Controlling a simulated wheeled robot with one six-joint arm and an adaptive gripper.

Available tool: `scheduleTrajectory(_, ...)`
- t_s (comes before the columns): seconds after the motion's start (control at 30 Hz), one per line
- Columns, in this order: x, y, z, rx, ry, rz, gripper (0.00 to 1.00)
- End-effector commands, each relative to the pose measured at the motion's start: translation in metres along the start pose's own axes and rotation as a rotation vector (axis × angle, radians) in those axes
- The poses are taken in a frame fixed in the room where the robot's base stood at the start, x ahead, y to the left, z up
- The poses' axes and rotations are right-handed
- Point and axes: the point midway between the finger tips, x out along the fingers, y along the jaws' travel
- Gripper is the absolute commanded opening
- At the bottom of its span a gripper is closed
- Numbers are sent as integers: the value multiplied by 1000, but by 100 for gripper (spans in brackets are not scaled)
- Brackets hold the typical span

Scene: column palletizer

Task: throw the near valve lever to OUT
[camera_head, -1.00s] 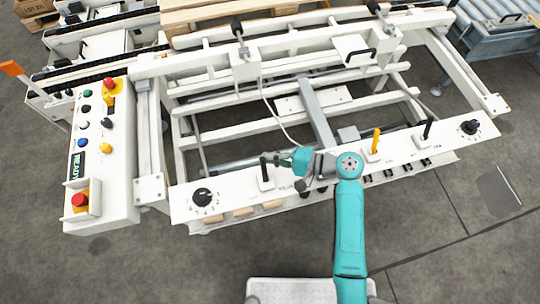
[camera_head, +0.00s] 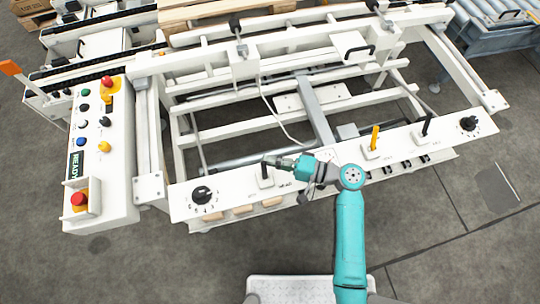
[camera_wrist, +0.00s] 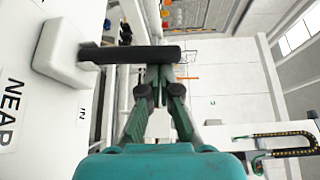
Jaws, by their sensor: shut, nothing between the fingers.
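The near valve lever (camera_head: 266,178) is a black handle on the left half of the white front panel. In the wrist view the black lever (camera_wrist: 130,54) sticks out from a white block on the panel, with the words NEAR and IN beside it. My gripper (camera_head: 272,160) reaches in from the right, its tip at the lever's upper end. In the wrist view my gripper's fingers (camera_wrist: 160,75) are shut and empty, and the lever crosses in front of their tips. Whether they touch cannot be told.
A black knob (camera_head: 202,195) is left of the lever on the panel. An orange lever (camera_head: 375,138) and another black lever (camera_head: 426,126) stand to the right, with a second knob (camera_head: 468,124) beyond. A white button console (camera_head: 102,150) stands at the left.

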Motion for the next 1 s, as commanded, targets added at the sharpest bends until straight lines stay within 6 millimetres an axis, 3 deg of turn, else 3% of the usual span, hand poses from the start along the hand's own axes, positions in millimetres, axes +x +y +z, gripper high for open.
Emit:
scheduleTrajectory(0.33, -11, 0, 18, -261, 0, -157, 0)
scheduleTrajectory(1.0, -19, 4, 32, -262, -2, -154, 0)
